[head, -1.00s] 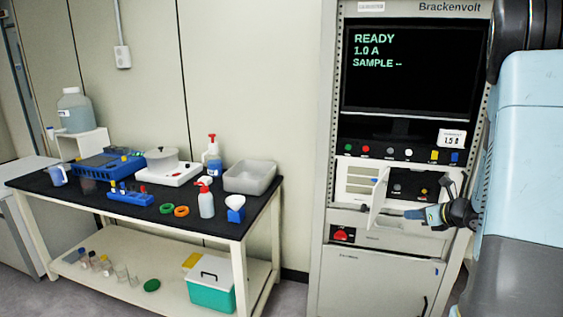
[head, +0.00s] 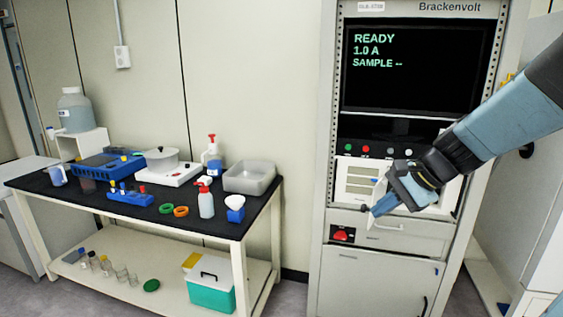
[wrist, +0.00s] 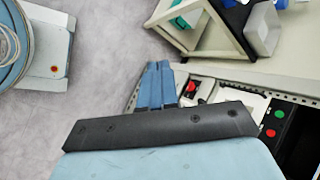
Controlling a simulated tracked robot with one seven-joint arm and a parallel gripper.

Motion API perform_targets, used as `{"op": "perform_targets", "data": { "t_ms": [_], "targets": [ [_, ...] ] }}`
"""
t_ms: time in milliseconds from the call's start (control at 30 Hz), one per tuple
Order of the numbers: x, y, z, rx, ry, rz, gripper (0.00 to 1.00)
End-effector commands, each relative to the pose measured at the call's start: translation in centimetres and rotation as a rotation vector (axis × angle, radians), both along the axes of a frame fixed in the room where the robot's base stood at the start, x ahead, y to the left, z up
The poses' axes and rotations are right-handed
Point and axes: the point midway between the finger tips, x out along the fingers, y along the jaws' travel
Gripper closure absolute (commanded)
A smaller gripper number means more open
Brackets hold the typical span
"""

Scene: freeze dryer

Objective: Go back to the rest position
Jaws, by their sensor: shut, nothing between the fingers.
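My gripper (head: 372,214) is shut and empty, its blue fingers pointing down and left in front of the Brackenvolt cabinet (head: 318,200). It hides part of the cabinet's white middle panel (head: 352,172). In the wrist view the closed fingers (wrist: 159,66) point up the picture, beside the cabinet's front, with nothing between them. A small white door (head: 377,193) on the panel is partly covered by the gripper; how far it stands open I cannot tell. The screen (head: 415,75) reads READY, 1.0 A, SAMPLE --.
A red knob (head: 341,235) sits below the panel, left of a drawer front. A black-topped bench (head: 95,200) with bottles, a blue rack and a grey tub (head: 250,177) stands left. Open floor shows in the wrist view (wrist: 110,60).

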Motion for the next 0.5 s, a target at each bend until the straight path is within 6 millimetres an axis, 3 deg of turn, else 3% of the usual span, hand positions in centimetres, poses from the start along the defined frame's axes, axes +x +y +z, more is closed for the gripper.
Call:
{"op": "perform_targets", "data": {
  "t_ms": [233,500],
  "targets": [
    [-5.4,0.7,1.9,-0.312,-0.157,0.320,1.00],
    [-10.0,-0.3,3.8,-0.666,-0.311,0.624,1.00]
  ]
}}
